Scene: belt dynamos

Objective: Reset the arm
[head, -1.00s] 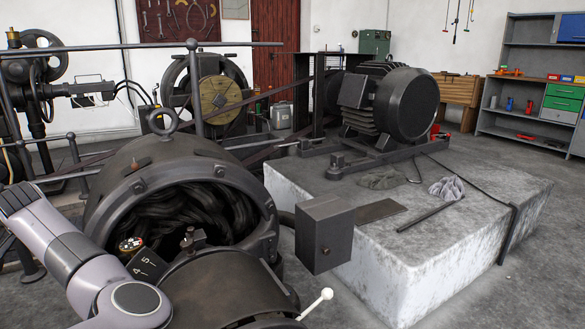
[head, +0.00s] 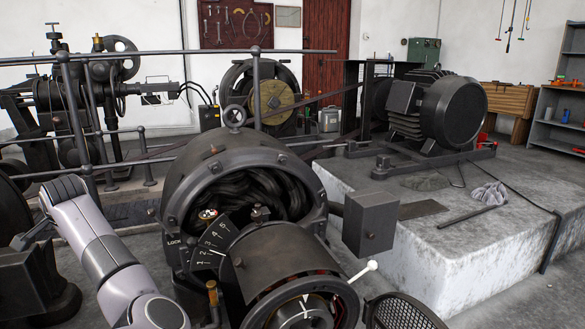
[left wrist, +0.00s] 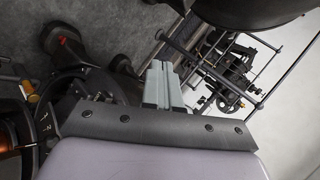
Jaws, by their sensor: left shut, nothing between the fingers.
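My left arm (head: 95,245) is grey-lilac and comes in at the lower left of the head view, bent in front of the big dark dynamo (head: 205,165). My left gripper (left wrist: 160,66) shows in the left wrist view, with its two pale fingers together and nothing between them. It is in free air, with machinery and the floor beyond. In the head view the gripper is mostly hidden behind the arm. My right gripper is in neither view.
A numbered dial plate (head: 213,240) and a white-knobbed lever (head: 371,266) sit on the dynamo, with a grey box (head: 370,222) beside it. A railing (head: 300,51) crosses behind. A motor (head: 450,110) stands on a concrete block (head: 420,265) at the right.

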